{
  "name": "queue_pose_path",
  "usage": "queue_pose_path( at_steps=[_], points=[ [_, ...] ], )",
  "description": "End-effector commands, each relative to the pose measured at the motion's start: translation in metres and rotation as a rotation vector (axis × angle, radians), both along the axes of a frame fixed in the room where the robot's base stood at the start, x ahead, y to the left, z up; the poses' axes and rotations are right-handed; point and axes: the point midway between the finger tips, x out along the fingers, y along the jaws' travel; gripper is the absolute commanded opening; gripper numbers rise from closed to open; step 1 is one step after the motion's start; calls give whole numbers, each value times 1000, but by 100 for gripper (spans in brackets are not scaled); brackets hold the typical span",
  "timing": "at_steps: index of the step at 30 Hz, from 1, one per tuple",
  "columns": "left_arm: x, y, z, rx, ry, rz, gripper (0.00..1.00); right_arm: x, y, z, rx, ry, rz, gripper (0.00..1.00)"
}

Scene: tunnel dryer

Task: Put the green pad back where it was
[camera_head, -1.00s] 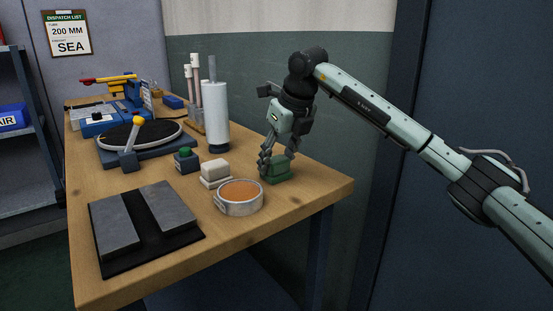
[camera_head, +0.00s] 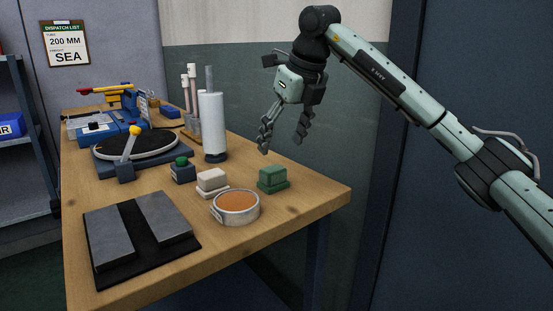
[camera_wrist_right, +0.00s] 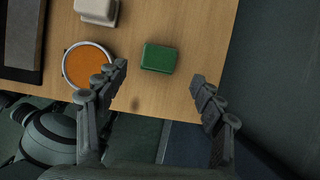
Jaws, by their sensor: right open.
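The green pad (camera_head: 272,179) is a small block with a stepped base, standing upright on the wooden table near its right edge. It also shows in the right wrist view (camera_wrist_right: 159,58), between and beyond the fingertips. My right gripper (camera_head: 283,144) is open and empty above the pad, apart from it. Its two spread fingers also show in the right wrist view (camera_wrist_right: 160,80). My left gripper is in neither view.
A white pad (camera_head: 212,181) and a round tin with orange contents (camera_head: 236,207) stand left of the green pad. A black mat with grey plates (camera_head: 139,238) lies front left. A white roll (camera_head: 213,122) stands behind. The table's right edge (camera_head: 330,199) is close.

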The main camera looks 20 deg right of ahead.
Motion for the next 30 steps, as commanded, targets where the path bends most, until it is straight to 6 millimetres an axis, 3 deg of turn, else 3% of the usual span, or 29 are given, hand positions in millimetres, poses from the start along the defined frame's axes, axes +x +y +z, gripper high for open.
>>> queue_pose_path(
  at_steps=[3,9,30],
  points=[
    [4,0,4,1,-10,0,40,-7,-3,19,1,-2,0,68],
    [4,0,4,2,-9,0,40,-12,-5,31,1,0,0,68],
    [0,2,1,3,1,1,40,-13,-5,32,1,1,0,68]
  ],
)
